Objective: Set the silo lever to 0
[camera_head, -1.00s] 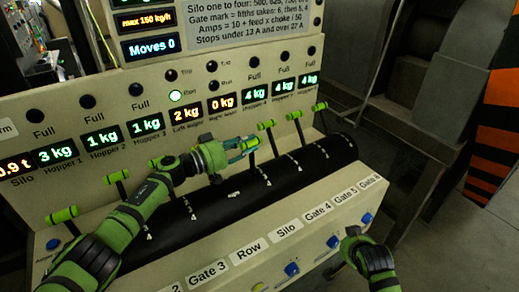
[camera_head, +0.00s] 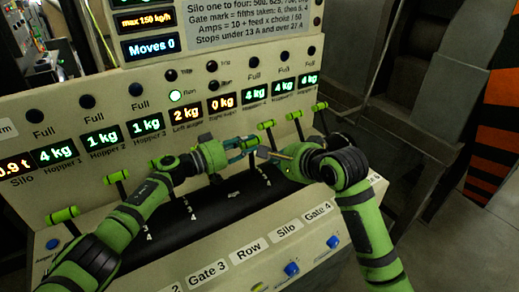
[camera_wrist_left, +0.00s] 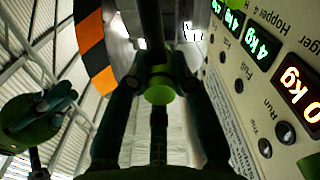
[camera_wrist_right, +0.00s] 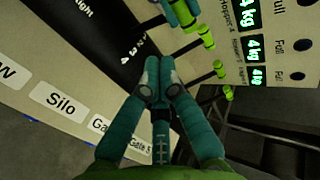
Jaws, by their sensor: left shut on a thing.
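The console (camera_head: 330,190) carries a row of levers with green grips on a black drum (camera_head: 140,232). My left gripper (camera_head: 246,145) is shut on the green grip of a lever that appears to be the silo lever; the grip also shows between its fingers in the left wrist view (camera_wrist_left: 160,90). My right gripper (camera_head: 262,153) has its fingertips together, beside the left gripper and over the drum. It looks empty in the right wrist view (camera_wrist_right: 160,77). The Silo label (camera_head: 286,229) is on the front panel. The lever's scale mark is hidden by my grippers.
Other lever grips stand close on the right (camera_head: 267,124) and on the left (camera_head: 117,177). Blue knobs (camera_head: 291,269) sit along the front edge.

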